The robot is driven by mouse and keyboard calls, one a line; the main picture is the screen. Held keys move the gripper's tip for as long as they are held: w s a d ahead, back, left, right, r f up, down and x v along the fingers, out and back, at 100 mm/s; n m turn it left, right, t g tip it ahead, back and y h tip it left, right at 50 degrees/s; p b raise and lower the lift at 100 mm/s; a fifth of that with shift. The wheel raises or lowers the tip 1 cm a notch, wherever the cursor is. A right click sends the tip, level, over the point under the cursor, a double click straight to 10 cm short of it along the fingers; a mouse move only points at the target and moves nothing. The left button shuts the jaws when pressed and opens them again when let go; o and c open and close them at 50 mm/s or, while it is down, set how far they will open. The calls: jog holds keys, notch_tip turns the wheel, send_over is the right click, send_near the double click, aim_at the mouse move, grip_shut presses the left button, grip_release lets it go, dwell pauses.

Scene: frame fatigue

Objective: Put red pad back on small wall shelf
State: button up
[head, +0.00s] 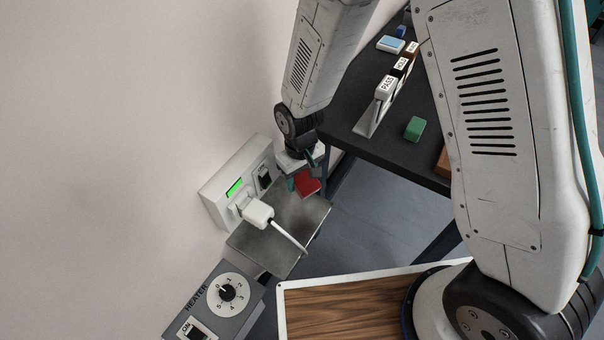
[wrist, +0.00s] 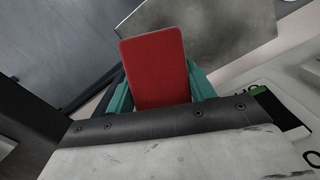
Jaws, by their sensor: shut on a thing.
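The red pad (head: 307,184) is in my gripper (head: 302,179), above the far end of the small wall shelf in the head view. In the wrist view the red pad (wrist: 155,65) stands out between the teal fingers of my gripper (wrist: 160,90), which is shut on it. The small wall shelf (head: 285,225) is a bare grey metal plate below the wall socket box. A corner of the shelf (wrist: 225,35) shows behind the pad in the wrist view. I cannot tell whether the pad touches the shelf.
A white plug (head: 258,212) with a cable sits in the socket box (head: 225,195) and hangs over the shelf. A heater control box (head: 212,305) is in front. A dark table (head: 400,145) with stamps and a green block (head: 414,128) stands at the right.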

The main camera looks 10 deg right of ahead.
send_near(302, 205)
jog(key=shift+s+d+f, duration=0.15)
jog(key=shift+f, duration=2.45)
jog(key=shift+f, duration=0.6)
jog(key=o, duration=1.5)
jog(key=shift+c, duration=0.2)
notch_tip(302, 205, up, 8)
jog(key=shift+f, duration=0.15)
